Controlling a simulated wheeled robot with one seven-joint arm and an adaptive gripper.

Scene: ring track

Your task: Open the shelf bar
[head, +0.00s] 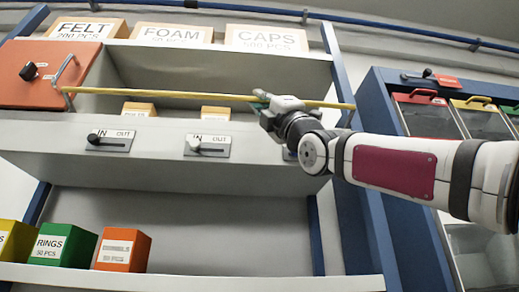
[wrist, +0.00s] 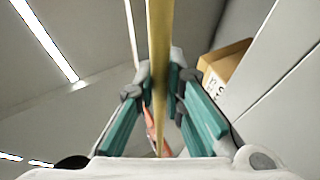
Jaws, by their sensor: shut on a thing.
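The shelf bar (head: 180,95) is a long yellow rod across the front of the upper shelf opening in the head view. Its left end is by the metal handle (head: 65,72) of an orange panel, and its right end overlaps the blue post. My gripper (head: 262,98) is at the bar, right of its middle. In the wrist view the bar (wrist: 159,35) runs between the teal fingers of my gripper (wrist: 164,80), which is shut on it. The fingers hide a short stretch of the bar.
Small orange boxes (head: 138,109) stand behind the bar. Sliding IN/OUT levers (head: 208,146) sit on the ledge below. Labelled boxes (head: 172,35) line the top shelf. A blue-framed cabinet with coloured lids (head: 420,97) stands right, behind my arm.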

